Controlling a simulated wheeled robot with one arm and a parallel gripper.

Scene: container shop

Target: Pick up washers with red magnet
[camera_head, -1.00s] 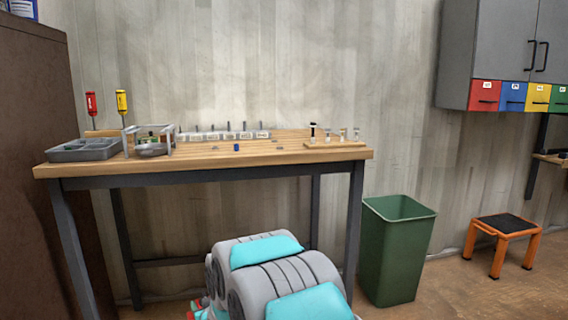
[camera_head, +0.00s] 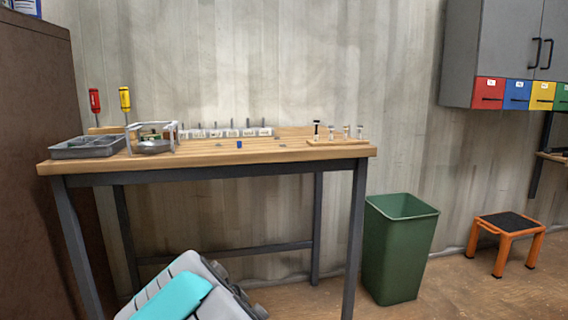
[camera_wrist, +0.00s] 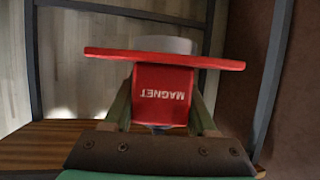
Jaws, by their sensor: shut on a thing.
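My gripper (camera_wrist: 162,118) is shut on the red magnet (camera_wrist: 160,88) in the wrist view. The magnet has a block marked MAGNET and a wide flat red plate, with a pale round part behind it. The gripper and magnet do not show in the head view; only my arm shows at its bottom. In the head view, small grey pieces (camera_head: 282,146) lie on the wooden table (camera_head: 210,157); they are too small to tell if they are washers. No washer can be made out on the magnet.
On the table stand a grey tray (camera_head: 88,147), a metal bowl (camera_head: 152,147) in a frame, a row of white labelled blocks (camera_head: 225,133), a small blue piece (camera_head: 239,145) and a board with posts (camera_head: 337,141). A green bin (camera_head: 400,250) stands right of the table.

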